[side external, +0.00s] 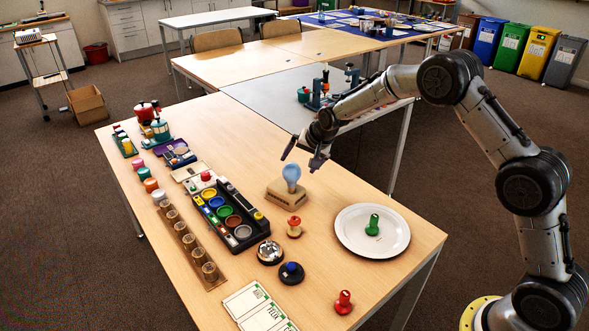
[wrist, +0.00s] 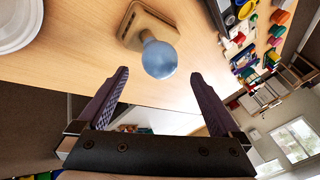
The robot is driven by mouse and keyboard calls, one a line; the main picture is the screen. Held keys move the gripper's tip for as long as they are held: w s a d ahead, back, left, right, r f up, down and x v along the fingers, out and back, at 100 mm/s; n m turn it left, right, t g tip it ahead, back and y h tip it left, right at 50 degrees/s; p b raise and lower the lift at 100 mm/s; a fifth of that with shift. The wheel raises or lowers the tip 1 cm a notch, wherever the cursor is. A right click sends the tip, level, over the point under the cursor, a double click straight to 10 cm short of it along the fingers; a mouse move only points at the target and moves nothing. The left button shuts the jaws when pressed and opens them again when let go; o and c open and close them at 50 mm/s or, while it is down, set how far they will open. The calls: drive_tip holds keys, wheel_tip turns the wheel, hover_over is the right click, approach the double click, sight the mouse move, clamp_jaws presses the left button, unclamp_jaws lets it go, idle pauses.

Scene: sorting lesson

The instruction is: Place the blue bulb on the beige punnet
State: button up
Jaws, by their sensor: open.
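The blue bulb (side external: 291,172) is upright on the beige punnet (side external: 284,196), a low box with slots in its side, near the middle of the table. In the wrist view the bulb (wrist: 159,60) shows its round top toward the camera, with the punnet (wrist: 136,27) behind it. My gripper (side external: 298,164) is open and empty, close above the bulb. In the wrist view the bulb lies beyond the two fingertips and between their lines, apart from both fingers. The bulb's lower end is partly hidden, so I cannot tell how deep it sits.
A white plate (side external: 345,236) with a green peg-shaped piece (side external: 373,225) is at the right. An apple core (side external: 294,227) stands just in front of the punnet. A black tray of coloured cups (side external: 262,218) is to the left. A red piece (side external: 343,302) stands near the front edge.

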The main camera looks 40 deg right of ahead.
drive_tip(key=shift+v, duration=2.1)
drive_tip(key=s+a+r+n, duration=0.1)
drive_tip(key=s+r+n, duration=0.2)
drive_tip(key=s+r, duration=0.6)
drive_tip(key=s+a+r+n, duration=0.1)
drive_tip(key=s+r+n, duration=0.1)
drive_tip(key=s+r, duration=0.75)
drive_tip(key=s+f+n, duration=0.2)
drive_tip(key=s, duration=1)
drive_tip(key=s+f+n, duration=0.2)
drive_tip(key=s+n, duration=0.1)
drive_tip(key=s, duration=1)
drive_tip(key=shift+a+f+g, duration=0.2)
drive_tip(key=shift+f+g, duration=0.1)
drive_tip(key=shift+g, duration=0.1)
